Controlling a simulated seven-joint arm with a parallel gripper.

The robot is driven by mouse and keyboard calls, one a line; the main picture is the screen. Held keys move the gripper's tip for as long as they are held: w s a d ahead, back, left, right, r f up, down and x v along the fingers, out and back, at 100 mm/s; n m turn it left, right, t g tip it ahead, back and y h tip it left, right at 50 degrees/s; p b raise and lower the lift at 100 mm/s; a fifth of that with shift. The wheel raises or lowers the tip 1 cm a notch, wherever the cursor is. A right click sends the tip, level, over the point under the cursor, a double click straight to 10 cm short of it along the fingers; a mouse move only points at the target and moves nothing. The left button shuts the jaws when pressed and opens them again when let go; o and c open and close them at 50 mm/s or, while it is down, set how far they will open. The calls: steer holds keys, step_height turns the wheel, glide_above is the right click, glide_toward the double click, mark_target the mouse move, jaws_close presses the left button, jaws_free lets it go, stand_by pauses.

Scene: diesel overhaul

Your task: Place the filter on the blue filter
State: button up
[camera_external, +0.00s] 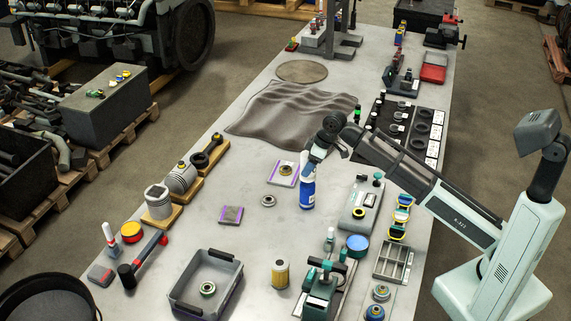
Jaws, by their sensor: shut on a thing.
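My gripper (308,165) is in the middle of the bench, pointing down, with its jaws shut at the pale top of an upright blue and white cylinder (307,194). The fingers and wrist partly hide that top. I cannot tell whether the pale part and the blue part are one piece or two, or whether the base touches the bench. A yellow filter (280,273) stands upright and apart on the bench, nearer the camera. A small blue round part with a metallic top (375,312) sits at the near right edge.
A grey bin (180,296) holding a ring stands at the near left. A purple-edged pad (231,215) and a metal ring (268,201) lie left of my gripper. A crumpled grey cloth (290,112) lies behind. A green vise (320,300) and a blue-lidded tin (357,246) stand at the near right.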

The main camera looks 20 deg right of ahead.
steer(key=shift+f, duration=1.4)
steer(key=shift+f, duration=0.1)
steer(key=o, duration=1.3)
steer(key=shift+c, duration=0.2)
steer(key=v, duration=1.2)
